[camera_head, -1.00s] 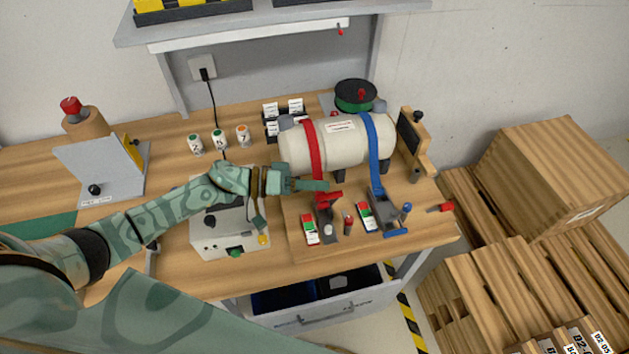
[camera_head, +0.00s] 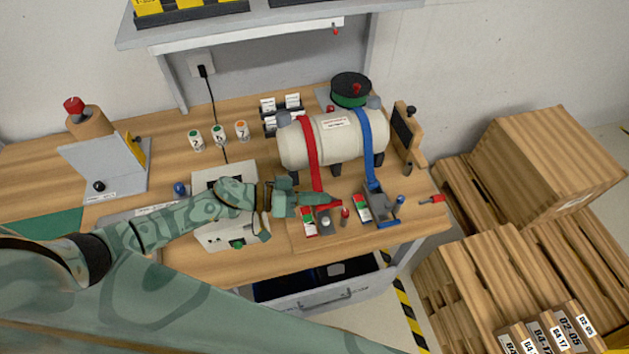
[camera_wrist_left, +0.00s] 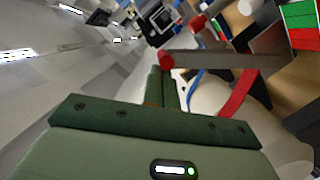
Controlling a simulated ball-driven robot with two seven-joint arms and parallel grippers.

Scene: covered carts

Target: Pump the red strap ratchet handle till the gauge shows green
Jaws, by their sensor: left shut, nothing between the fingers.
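The red strap (camera_head: 310,150) runs over a cream tank (camera_head: 338,150) down to its ratchet (camera_head: 326,221) on the bench. The ratchet's red handle (camera_head: 336,204) shows just beyond my fingers, partly hidden by them. My left gripper (camera_head: 324,199) is shut and empty, right over the handle; I cannot tell whether they touch. The gauge (camera_head: 309,222) beside the ratchet has red and green areas; its reading is too small to tell. In the left wrist view, a grey lever with a red end (camera_wrist_left: 167,62) crosses close to the fingers (camera_wrist_left: 163,88). My right gripper is not in view.
A blue strap (camera_head: 367,145) with its own ratchet (camera_head: 380,207) and gauge (camera_head: 361,208) sits just to the right. A grey box (camera_head: 233,232) lies under my left forearm. A red-handled tool (camera_head: 432,199) lies near the bench's right edge. Wooden crates (camera_head: 545,155) stand right of it.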

